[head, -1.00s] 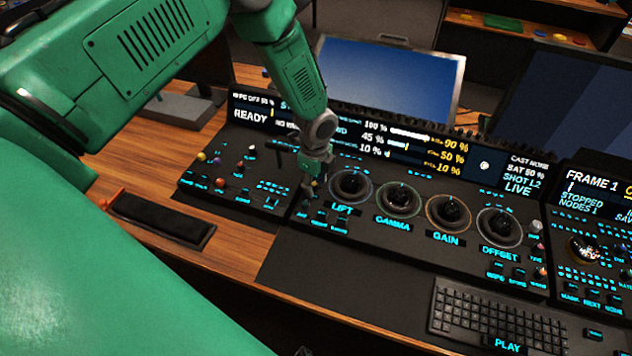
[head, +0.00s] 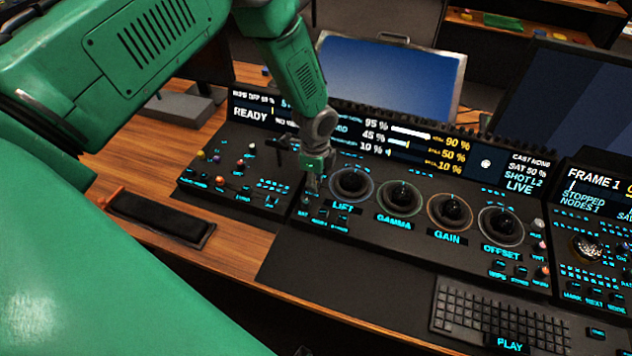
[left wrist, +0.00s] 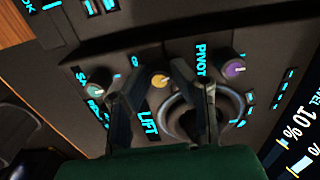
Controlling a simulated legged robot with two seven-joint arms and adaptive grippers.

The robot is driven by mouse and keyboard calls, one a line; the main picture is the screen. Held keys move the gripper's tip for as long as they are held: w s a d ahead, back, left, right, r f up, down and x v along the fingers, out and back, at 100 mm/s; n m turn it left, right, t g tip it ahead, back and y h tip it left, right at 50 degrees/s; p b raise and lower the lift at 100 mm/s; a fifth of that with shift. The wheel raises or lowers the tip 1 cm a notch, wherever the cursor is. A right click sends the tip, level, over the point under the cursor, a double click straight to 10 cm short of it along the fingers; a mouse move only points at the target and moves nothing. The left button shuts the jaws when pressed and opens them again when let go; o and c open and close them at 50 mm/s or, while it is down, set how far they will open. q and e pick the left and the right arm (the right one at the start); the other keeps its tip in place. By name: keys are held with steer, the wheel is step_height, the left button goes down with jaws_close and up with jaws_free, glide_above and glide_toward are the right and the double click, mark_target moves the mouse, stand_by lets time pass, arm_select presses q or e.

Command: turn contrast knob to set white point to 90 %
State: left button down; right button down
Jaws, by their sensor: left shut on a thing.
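The contrast knob seems to be the yellow-capped knob (left wrist: 160,80) in the left wrist view, between a teal-capped knob (left wrist: 97,85) and a purple-capped knob (left wrist: 233,68) marked PIVOT. Its own label is hidden. My left gripper (left wrist: 157,78) is shut on it, one finger on each side; in the head view the gripper (head: 312,190) reaches down to the panel left of the LIFT trackball (head: 352,183). The panel display (head: 376,125) reads 95 % on its top row, with a yellow 90 % at the right. My right gripper is in neither view.
The GAMMA (head: 400,197), GAIN (head: 450,211) and OFFSET (head: 501,224) trackballs line up to the right. A keyboard (head: 490,318) lies in front. More small knobs stand on the left panel section (head: 225,190). A blue monitor (head: 390,80) stands behind.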

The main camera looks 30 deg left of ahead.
arm_select(q)
steer(key=n+b, duration=0.1)
steer(key=n, duration=0.5)
steer(key=shift+w+a, duration=0.1)
steer(key=shift+w, duration=0.05)
steer(key=n, duration=0.7)
steer(key=shift+n+b, duration=0.3)
steer(key=shift+n, duration=0.1)
steer(key=n, duration=0.4)
steer(key=shift+n, duration=2.7)
steer(key=c, duration=1.4)
jaws_free()
